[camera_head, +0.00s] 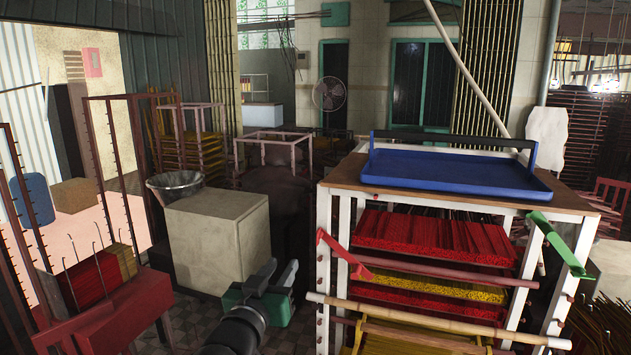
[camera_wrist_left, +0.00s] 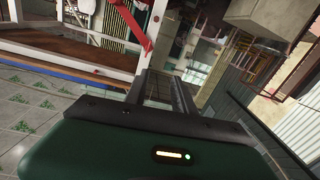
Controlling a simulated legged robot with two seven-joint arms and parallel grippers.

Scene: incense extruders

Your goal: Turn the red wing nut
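No small nut can be made out clearly. A long red winged piece (camera_head: 340,254) sits on the front left white post of the rack, tilted down to the right. In the left wrist view a red piece (camera_wrist_left: 135,35) shows at the top, by a white post. My left gripper (camera_head: 278,268), with a green body and dark fingers, is left of the rack and lower than the red piece, apart from it. Its fingers (camera_wrist_left: 168,88) are apart with nothing between them. My right gripper is not in view.
The rack (camera_head: 330,187) holds trays of red and yellow sticks, with a blue tray (camera_head: 455,172) on top. A green winged piece (camera_head: 560,245) is on its right post. Rods (camera_head: 440,318) jut out in front. A beige box (camera_head: 215,240) stands left.

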